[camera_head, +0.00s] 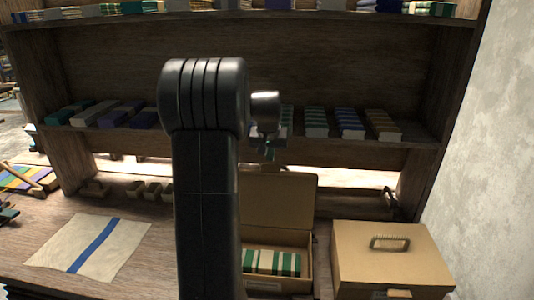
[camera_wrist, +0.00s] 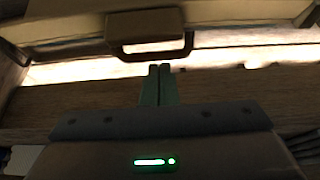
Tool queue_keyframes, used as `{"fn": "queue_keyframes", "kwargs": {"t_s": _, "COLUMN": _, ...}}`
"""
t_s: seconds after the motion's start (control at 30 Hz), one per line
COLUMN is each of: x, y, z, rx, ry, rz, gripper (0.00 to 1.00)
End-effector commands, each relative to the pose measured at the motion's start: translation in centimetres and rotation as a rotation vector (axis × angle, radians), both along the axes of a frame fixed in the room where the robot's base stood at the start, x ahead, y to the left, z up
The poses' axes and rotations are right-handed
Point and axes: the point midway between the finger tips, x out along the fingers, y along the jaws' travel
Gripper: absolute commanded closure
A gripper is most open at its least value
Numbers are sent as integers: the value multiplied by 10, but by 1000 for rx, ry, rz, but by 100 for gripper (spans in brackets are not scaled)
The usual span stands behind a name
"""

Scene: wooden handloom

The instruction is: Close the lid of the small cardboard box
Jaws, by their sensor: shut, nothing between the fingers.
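The small cardboard box (camera_head: 307,268) stands open on the table, right of my arm in the head view. Its lid (camera_head: 280,205) stands raised at the back, inner face towards me.
A closed tan box with a handle (camera_head: 390,258) stands close on the right. A cloth with a blue stripe (camera_head: 92,245) lies at left. A shelf of folded textiles (camera_head: 345,138) spans the back, above and behind the open box.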

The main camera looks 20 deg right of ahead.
Motion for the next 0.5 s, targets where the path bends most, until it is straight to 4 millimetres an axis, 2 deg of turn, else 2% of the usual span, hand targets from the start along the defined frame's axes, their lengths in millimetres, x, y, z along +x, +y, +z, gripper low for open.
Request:
{"fn": "queue_keyframes", "kwargs": {"t_s": 0.03, "x": 3, "y": -2, "z": -9, "rx": 2, "ry": 4, "rz": 0, "gripper": 100}}
{"fn": "queue_keyframes", "kwargs": {"t_s": 0.1, "x": -8, "y": 4, "z": 0, "rx": -1, "ry": -2, "rz": 0, "gripper": 100}}
{"fn": "queue_keyframes", "kwargs": {"t_s": 0.23, "x": -22, "y": 10, "z": 3, "rx": 0, "ry": -1, "rz": 0, "gripper": 100}}
{"fn": "queue_keyframes", "kwargs": {"t_s": 0.5, "x": -32, "y": 15, "z": 4, "rx": 0, "ry": -1, "rz": 0, "gripper": 100}}
